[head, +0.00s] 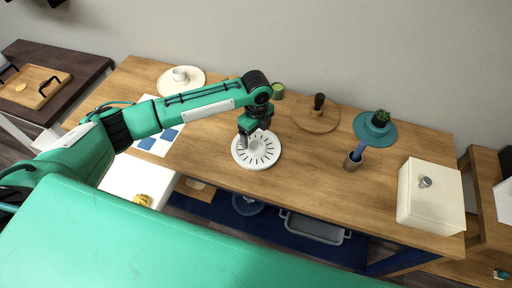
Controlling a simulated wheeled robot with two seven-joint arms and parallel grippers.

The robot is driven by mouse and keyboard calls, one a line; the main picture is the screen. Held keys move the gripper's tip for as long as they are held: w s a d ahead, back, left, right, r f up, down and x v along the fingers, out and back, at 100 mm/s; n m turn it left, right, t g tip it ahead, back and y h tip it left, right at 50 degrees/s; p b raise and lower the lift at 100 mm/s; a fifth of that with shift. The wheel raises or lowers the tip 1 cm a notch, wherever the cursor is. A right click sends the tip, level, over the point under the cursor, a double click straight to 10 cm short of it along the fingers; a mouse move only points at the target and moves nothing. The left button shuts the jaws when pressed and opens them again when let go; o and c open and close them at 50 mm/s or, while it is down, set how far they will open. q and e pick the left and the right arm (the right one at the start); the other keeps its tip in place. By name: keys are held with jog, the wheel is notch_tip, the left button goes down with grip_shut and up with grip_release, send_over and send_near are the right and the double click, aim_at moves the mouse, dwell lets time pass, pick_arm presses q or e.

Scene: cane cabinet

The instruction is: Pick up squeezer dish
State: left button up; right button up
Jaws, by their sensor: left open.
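The squeezer dish (266,160) is a round white dish with dark radial slots. It lies on the wooden cabinet top near its front edge, left of the middle. My left gripper (243,143) points down at the dish's upper left part, with its fingertips at or just above it. The gripper is open; whether the fingers touch the dish cannot be told. The gripper hides part of the dish's far left side. My right gripper is not in view.
A white plate with a cup (181,74) stands behind my left arm. A round wooden board (316,120), a blue stand with a small plant (375,129) and a white box (431,194) stand to the right.

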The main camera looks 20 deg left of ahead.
aim_at(256, 149)
pick_arm(q)
jog(key=shift+f+p, duration=0.3)
jog(key=f, duration=0.1)
jog(key=f+p, duration=0.1)
jog(key=f, duration=0.1)
jog(key=shift+s+f+p, duration=0.25)
jog(key=shift+s+p, duration=0.05)
jog(key=shift+p, duration=0.05)
jog(key=shift+d+f, duration=0.1)
jog(key=shift+f, duration=0.5)
jog(key=c, duration=1)
jog(key=shift+c, duration=1)
jog(key=shift+w+r, duration=0.1)
